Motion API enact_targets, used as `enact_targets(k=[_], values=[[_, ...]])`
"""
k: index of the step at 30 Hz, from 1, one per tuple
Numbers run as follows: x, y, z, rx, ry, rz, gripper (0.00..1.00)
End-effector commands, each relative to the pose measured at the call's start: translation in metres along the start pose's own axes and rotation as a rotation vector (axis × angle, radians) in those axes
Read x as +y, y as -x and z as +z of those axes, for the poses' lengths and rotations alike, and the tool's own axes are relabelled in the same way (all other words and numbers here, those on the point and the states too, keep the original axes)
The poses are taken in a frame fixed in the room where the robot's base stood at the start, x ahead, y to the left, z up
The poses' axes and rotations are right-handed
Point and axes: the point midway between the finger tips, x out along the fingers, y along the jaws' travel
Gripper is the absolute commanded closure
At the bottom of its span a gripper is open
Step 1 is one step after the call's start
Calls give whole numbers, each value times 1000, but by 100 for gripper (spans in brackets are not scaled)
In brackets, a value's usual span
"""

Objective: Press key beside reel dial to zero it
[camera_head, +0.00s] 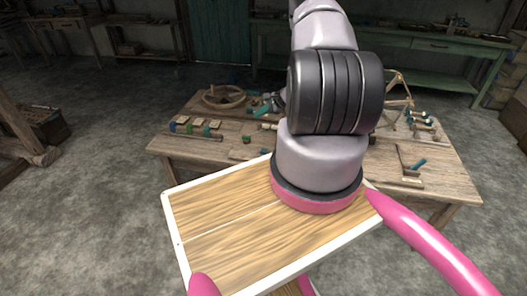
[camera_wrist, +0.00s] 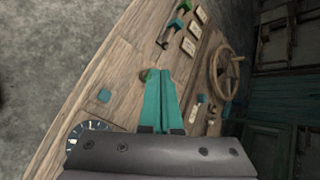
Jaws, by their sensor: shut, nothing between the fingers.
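In the wrist view, my gripper (camera_wrist: 164,72) shows as two teal fingers lying side by side, shut and empty, above the wooden bench top. A dark blue round dial with white marks (camera_wrist: 74,134) lies at the lower left, partly hidden by my gripper's body. A small flat teal square key (camera_wrist: 104,96) lies on the wood near this dial, left of my fingers and apart from them in the picture.
The bench (camera_head: 178,146) also bears a wooden wheel (camera_head: 223,97), pale cards and several small tools. A greenish-brown knob (camera_wrist: 150,75) shows close by my fingertips; I cannot tell whether they touch. A wooden tray with a white rim (camera_head: 215,240) is in front of the bench.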

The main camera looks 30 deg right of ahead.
Motion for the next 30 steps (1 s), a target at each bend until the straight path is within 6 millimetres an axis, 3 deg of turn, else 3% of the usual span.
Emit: enact_targets(k=[3, 9, 23, 30], values=[[29, -13, -29, 36, -57, -7, 100], [51, -22, -51, 68, -97, -17, 100], [55, -24, -54, 72, -101, -17, 100], [68, -40, -65, 71, -102, -16, 100]])
